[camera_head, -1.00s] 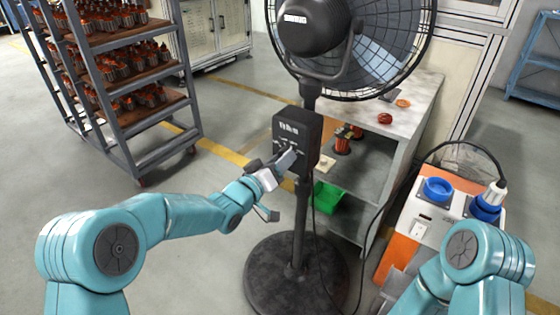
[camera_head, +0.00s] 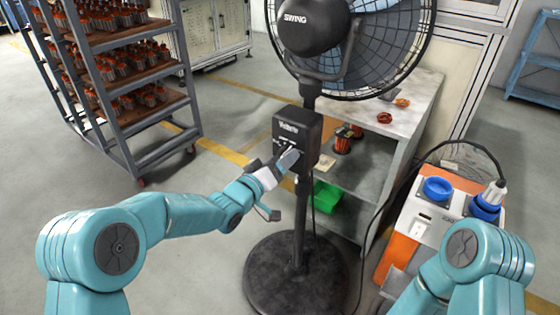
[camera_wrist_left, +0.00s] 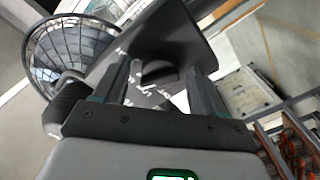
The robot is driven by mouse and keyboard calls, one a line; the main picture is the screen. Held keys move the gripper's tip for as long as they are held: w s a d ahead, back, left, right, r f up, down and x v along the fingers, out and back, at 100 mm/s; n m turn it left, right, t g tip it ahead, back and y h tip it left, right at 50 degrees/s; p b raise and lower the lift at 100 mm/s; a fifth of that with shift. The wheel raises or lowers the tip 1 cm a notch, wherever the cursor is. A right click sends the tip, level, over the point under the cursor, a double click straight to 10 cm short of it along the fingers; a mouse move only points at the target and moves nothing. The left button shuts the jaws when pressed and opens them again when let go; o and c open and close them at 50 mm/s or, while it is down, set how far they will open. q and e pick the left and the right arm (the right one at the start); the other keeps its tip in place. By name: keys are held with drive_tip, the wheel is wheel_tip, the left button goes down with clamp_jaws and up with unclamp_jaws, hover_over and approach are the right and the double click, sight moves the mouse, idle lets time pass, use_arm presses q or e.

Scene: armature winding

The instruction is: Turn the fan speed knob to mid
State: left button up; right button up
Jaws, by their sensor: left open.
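The fan control box (camera_head: 311,128) is a dark box on the pole of a standing fan (camera_head: 312,22). Its dark speed knob (camera_wrist_left: 158,74) shows in the left wrist view, with white marks on the panel around it. My left gripper (camera_head: 288,160) is at the front of the box and covers the knob in the head view. In the left wrist view its two fingers (camera_wrist_left: 158,80) are apart, one on each side of the knob. I cannot tell whether they touch it. My right gripper is outside the picture.
A rack of parts (camera_head: 125,62) stands at the left. Behind the fan is a workbench (camera_head: 415,100) with a green bin (camera_head: 327,197) below. An orange and white unit (camera_head: 412,222) stands at the right. The round fan base (camera_head: 297,280) is on the floor.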

use_arm(q)
drive_tip(key=shift+a, duration=0.1)
drive_tip(key=v, duration=1.6)
drive_tip(key=shift+p, duration=0.35)
drive_tip(key=shift+s, duration=0.15)
